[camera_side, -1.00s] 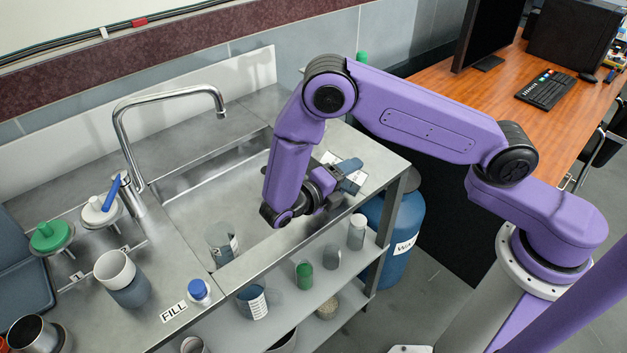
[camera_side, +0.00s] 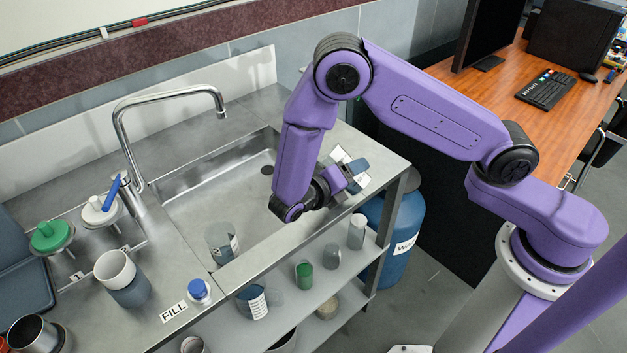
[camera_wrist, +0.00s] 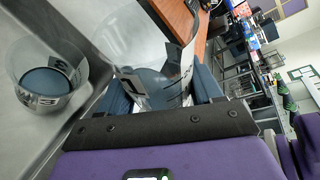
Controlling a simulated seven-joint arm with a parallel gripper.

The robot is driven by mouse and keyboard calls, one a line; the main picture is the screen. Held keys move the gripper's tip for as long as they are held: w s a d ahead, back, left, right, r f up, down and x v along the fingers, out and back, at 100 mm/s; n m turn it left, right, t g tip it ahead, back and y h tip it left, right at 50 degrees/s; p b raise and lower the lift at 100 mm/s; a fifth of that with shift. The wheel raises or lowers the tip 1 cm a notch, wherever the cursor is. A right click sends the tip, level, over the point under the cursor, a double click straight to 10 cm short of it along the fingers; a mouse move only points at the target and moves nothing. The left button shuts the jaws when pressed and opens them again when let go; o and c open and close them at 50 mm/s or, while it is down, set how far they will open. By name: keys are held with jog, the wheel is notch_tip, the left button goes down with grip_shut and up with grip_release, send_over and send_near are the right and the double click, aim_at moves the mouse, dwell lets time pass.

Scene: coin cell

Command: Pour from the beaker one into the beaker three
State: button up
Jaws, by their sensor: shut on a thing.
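My gripper (camera_side: 345,177) is shut on a clear beaker (camera_wrist: 155,50) with dark print and a white label. In the side view only parts of this held beaker show around the blue-grey fingers, at the right end of the sink counter. In the wrist view another clear beaker (camera_wrist: 47,85) with dark content and dark print stands on the metal surface to the left, apart from the held one. A beaker (camera_side: 221,240) with dark content and a white label is by the sink's front edge in the side view.
The sink (camera_side: 215,195) and its tall tap (camera_side: 170,97) lie left of my gripper. A grey-white cup (camera_side: 125,278) and a blue-capped bottle (camera_side: 199,291) stand on the left counter. Several containers sit on the shelf (camera_side: 275,320) below. The desk (camera_side: 500,95) is behind right.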

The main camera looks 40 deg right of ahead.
aim_at(360, 185)
jog(key=shift+w+r+m, duration=0.1)
jog(key=shift+r+m, duration=0.1)
jog(key=shift+m, duration=0.3)
jog(key=shift+f+m+t+y, duration=0.4)
jog(key=shift+f+m+t, duration=0.1)
jog(key=shift+m+t, duration=0.15)
jog(key=shift+s+d+r+m+t, duration=0.2)
jog(key=shift+s+r+m+t, duration=0.15)
jog(key=shift+s+m, duration=0.2)
jog(key=shift+s+d+f+m+t+y, duration=0.15)
jog(key=shift+s+f+m+t+y, duration=0.25)
jog(key=shift+m, duration=0.2)
jog(key=shift+s+d+r+m+t+b, duration=0.15)
jog(key=shift+s+r+m+t+b, duration=0.2)
jog(key=shift+m, duration=0.45)
jog(key=shift+s+d+f+m+t, duration=0.1)
jog(key=shift+s+f+m+t, duration=0.25)
jog(key=shift+m+t, duration=0.25)
